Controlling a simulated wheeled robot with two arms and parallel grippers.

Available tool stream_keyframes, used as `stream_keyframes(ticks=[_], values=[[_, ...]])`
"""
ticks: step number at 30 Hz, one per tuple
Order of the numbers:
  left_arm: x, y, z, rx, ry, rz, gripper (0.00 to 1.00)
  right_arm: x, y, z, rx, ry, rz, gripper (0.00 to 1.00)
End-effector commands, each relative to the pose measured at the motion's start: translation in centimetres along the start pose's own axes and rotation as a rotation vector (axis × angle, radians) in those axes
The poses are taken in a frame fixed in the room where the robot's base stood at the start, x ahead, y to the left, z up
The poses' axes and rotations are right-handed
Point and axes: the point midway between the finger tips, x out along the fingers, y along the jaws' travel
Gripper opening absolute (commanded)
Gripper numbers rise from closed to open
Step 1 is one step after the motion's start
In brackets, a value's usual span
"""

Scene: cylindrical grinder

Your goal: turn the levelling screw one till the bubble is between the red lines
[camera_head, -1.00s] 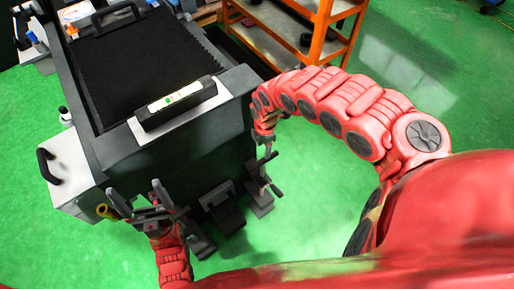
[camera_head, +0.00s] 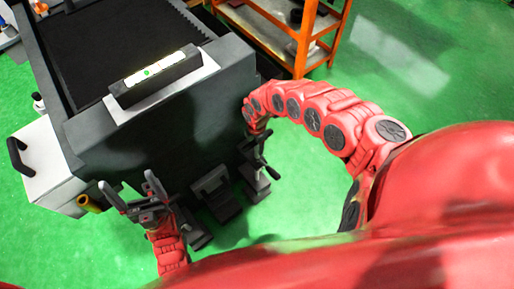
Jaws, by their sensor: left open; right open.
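The spirit level (camera_head: 155,76) lies on the machine's light top ledge. Its pale vial shows a small green spot, but the bubble and red lines are too small to tell apart. A levelling screw (camera_head: 260,176) with a dark cross handle stands low at the machine's right front corner; I cannot tell whether it is screw one. My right gripper (camera_head: 256,143) is open, pointing down just above or at this screw's top; contact is unclear. My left gripper (camera_head: 127,186) is open and empty in front of the machine, fingers pointing up in the picture.
The dark machine (camera_head: 170,125) fills the left. An orange shelf (camera_head: 302,45) stands behind. Green floor is clear at right.

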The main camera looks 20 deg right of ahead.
Motion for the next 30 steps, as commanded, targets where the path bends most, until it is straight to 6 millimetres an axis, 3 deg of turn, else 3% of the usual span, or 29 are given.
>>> stream_keyframes(ticks=[6,14,24,30], values=[[-0.3,0.0,0.1,0.0,0.0,0.0,0.92,1.6,0.0,0.1,0.001,-0.002,0.0,0.59],[-0.3,0.0,0.1,0.0,0.0,0.0,0.92,1.6,0.0,0.2,0.001,-0.003,0.0,0.59],[-0.3,0.0,0.0,0.0,0.0,0.0,0.92,1.6,0.0,0.1,0.001,-0.003,0.0,0.02],[-0.3,0.0,0.1,0.0,0.0,0.0,0.92,1.6,0.0,0.1,0.001,-0.003,0.0,0.0]])
